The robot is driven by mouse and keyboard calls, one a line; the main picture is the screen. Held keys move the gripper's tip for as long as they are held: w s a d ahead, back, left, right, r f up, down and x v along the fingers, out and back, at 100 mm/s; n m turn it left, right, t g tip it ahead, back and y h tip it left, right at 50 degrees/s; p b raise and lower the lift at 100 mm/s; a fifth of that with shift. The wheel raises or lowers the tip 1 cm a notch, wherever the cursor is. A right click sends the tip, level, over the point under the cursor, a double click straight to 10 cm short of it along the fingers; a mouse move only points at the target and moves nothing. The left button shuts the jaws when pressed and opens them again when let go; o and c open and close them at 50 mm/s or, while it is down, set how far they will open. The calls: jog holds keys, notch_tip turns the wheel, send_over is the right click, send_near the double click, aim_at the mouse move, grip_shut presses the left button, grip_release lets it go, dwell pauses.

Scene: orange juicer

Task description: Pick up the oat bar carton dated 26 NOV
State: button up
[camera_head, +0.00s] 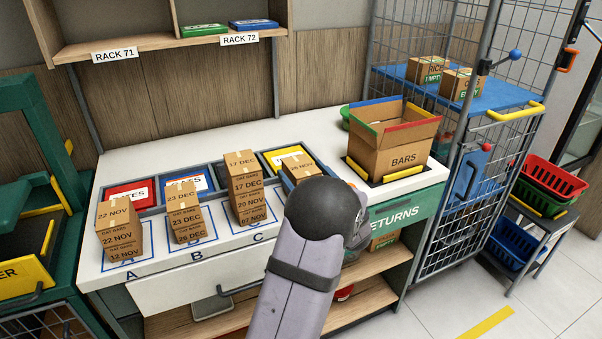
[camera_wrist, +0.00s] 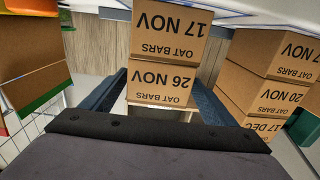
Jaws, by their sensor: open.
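The oat bar carton dated 26 NOV is a brown box that shows upside down in the wrist view (camera_wrist: 160,84), its label facing the camera. In the head view its top (camera_head: 299,166) shows behind my arm. It sits on a carton dated 17 NOV (camera_wrist: 170,32), at the top of its stack. My gripper (camera_wrist: 160,98) is open, with one blue finger on each side of the 26 NOV carton. I cannot tell whether the fingers touch it. In the head view my wrist hides most of the gripper and the lower stack.
A stack topped by a 17 DEC carton (camera_head: 242,165) stands close to the left. Stacks topped by 23 DEC (camera_head: 182,195) and 22 NOV (camera_head: 115,212) stand farther left. An open BARS box (camera_head: 392,145) stands to the right. A wire cage (camera_head: 465,210) is beyond it.

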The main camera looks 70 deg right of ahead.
aim_at(295, 162)
jog(key=shift+p+x, duration=0.9)
jog(key=shift+x, duration=2.05)
jog(key=shift+d+f, duration=0.1)
jog(key=shift+f, duration=0.05)
jog(key=c, duration=1.2)
jog(key=shift+c, duration=0.2)
notch_tip(295, 162, up, 10)
jog(key=shift+r+b, duration=0.1)
jog(key=shift+b, duration=0.3)
